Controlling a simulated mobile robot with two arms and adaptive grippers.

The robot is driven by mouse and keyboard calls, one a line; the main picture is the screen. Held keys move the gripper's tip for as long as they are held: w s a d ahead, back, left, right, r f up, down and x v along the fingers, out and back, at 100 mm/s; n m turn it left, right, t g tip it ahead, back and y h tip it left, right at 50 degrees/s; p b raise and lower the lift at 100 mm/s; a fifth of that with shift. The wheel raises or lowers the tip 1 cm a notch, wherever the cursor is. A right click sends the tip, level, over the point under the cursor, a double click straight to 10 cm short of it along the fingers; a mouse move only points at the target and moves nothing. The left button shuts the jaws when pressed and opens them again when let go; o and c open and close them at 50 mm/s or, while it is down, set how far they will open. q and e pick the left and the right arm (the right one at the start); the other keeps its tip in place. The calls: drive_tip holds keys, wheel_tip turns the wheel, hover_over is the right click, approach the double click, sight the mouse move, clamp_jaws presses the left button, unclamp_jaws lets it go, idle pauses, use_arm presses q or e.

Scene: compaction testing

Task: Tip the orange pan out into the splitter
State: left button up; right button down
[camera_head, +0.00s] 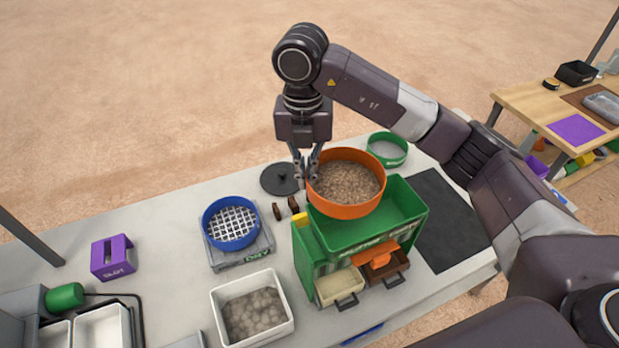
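The orange pan (345,207) is round and holds brown granular soil (346,181). It is roughly level above the back left part of the green splitter (405,228). My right gripper (308,175) points down at the pan's left rim and appears closed on it. The splitter is a green box with an open top, part of which the pan hides. At its front are a cream drawer pan (338,287) and a brown one (392,270), with an orange piece (378,262) above the brown one. My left gripper is not in view.
A blue sieve (231,225) sits on a scale (241,255) left of the splitter. A white tray of soil (250,308) is in front of it. A green ring-shaped pan (388,148) and a black lid (281,179) stand behind. A dark mat (447,222) lies clear at right.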

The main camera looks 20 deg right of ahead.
drive_tip(key=r+y, duration=0.1)
drive_tip(key=r, duration=0.1)
drive_tip(key=d+r+t+y, duration=0.1)
drive_tip(key=r+y, duration=0.1)
drive_tip(key=r+t+y, duration=0.1)
drive_tip(key=r+y, duration=0.1)
drive_tip(key=shift+s+d+m, duration=0.15)
drive_tip(key=shift+s+m, duration=0.1)
drive_tip(key=shift+m, duration=0.15)
drive_tip(key=s+d+r+t+y+b, duration=0.1)
drive_tip(key=s+d+t+y+b, duration=0.3)
drive_tip(key=d+y+b, duration=0.4)
drive_tip(key=s+d+r+t+y+b, duration=0.1)
drive_tip(key=s+d+t+y+b, duration=0.3)
drive_tip(key=d+y+b, duration=0.4)
drive_tip(key=y+b, duration=0.1)
drive_tip(key=b, duration=0.2)
drive_tip(key=shift+d+r+t+b, duration=0.2)
drive_tip(key=shift+d+t+b, duration=0.1)
drive_tip(key=shift+b, duration=0.05)
idle(2.2)
